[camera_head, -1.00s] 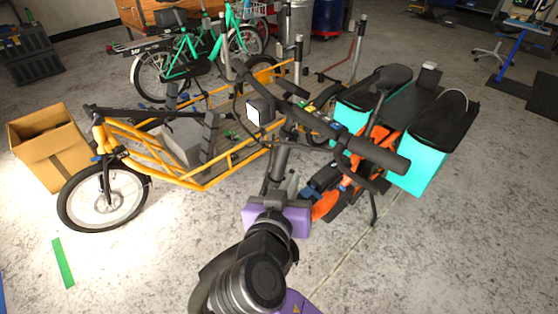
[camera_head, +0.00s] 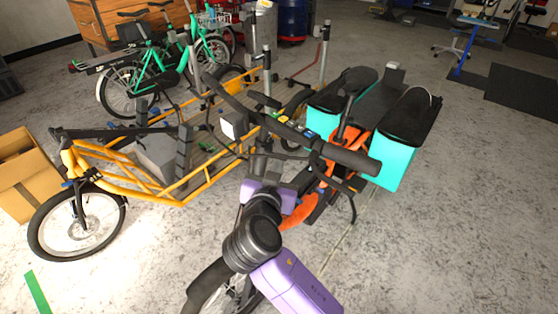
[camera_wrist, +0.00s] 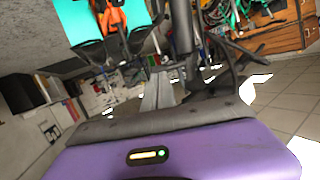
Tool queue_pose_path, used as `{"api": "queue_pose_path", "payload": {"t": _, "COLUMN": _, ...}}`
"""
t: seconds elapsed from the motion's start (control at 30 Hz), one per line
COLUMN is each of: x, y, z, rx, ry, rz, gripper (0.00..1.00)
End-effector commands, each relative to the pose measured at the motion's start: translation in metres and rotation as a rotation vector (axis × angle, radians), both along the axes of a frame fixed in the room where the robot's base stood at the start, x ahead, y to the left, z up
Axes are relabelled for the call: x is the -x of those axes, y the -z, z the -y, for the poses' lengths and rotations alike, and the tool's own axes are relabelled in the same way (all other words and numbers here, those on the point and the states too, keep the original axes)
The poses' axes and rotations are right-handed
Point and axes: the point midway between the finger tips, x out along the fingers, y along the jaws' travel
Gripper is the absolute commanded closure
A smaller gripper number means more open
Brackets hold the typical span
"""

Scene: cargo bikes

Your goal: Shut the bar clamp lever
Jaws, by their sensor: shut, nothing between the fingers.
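A black handlebar (camera_head: 330,148) runs diagonally across the middle of the head view, on a dark upright column (camera_head: 260,165) of the orange cargo bike (camera_head: 300,212). I cannot pick out the clamp lever on it; it is too small or hidden by my arm. My purple gripper (camera_head: 272,184) is beside the column, just below the bar. Its fingers are mostly hidden there. In the wrist view the grey fingers (camera_wrist: 158,92) are shut and empty, pointing toward dark tubes (camera_wrist: 182,28). I cannot tell whether they touch anything.
A yellow cargo bike (camera_head: 150,185) stands at the left with a cardboard box (camera_head: 25,180) beside it. Turquoise panniers (camera_head: 392,165) flank the orange bike's rear. Green bikes (camera_head: 175,60) stand behind. Concrete floor (camera_head: 460,230) is clear at the right.

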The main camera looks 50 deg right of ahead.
Motion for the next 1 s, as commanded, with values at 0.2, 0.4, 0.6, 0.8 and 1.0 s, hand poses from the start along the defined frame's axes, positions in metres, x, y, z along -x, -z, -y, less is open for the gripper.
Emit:
{"api": "queue_pose_path", "payload": {"t": 0.2, "x": -0.013, "y": 0.006, "z": 0.023, "rx": 0.001, "ry": 0.002, "rz": -0.001, "gripper": 1.00}}
{"api": "queue_pose_path", "payload": {"t": 0.4, "x": -0.017, "y": 0.009, "z": 0.029, "rx": -0.001, "ry": 0.000, "rz": 0.000, "gripper": 1.00}}
{"api": "queue_pose_path", "payload": {"t": 0.6, "x": -0.017, "y": 0.009, "z": 0.029, "rx": 0.000, "ry": 0.000, "rz": 0.000, "gripper": 1.00}}
{"api": "queue_pose_path", "payload": {"t": 0.8, "x": -0.017, "y": 0.010, "z": 0.030, "rx": 0.000, "ry": -0.007, "rz": 0.001, "gripper": 1.00}}
{"api": "queue_pose_path", "payload": {"t": 1.0, "x": -0.015, "y": 0.012, "z": 0.034, "rx": 0.000, "ry": -0.058, "rz": 0.018, "gripper": 1.00}}
